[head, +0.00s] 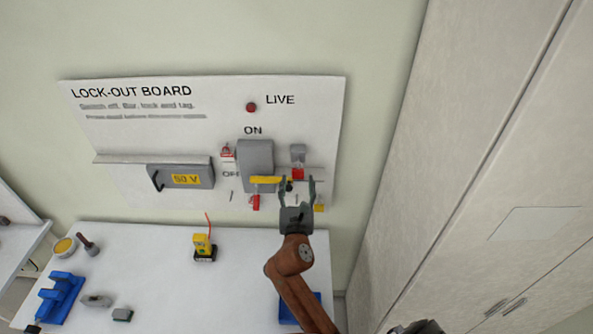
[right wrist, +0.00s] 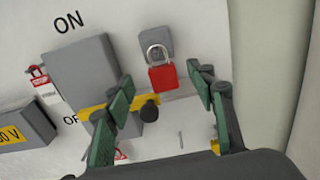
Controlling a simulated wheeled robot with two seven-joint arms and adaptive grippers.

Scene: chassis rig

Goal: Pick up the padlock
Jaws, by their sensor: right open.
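A red padlock (right wrist: 162,77) with a silver shackle is on the board, just below a grey block (right wrist: 155,42). It also shows in the head view (head: 298,174), right of the large grey switch box (head: 257,160). Whether the shackle passes through anything is unclear. My right gripper (head: 297,184) is open in front of the board. In the right wrist view my right gripper (right wrist: 162,88) has its green-padded fingers apart, with the padlock showing between and beyond them. No contact with the padlock is visible. My left gripper is not in view.
A red-topped tag (head: 228,152) hangs left of the box. A white workbench (head: 155,285) holds tools. Tall cabinets (head: 480,150) stand right.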

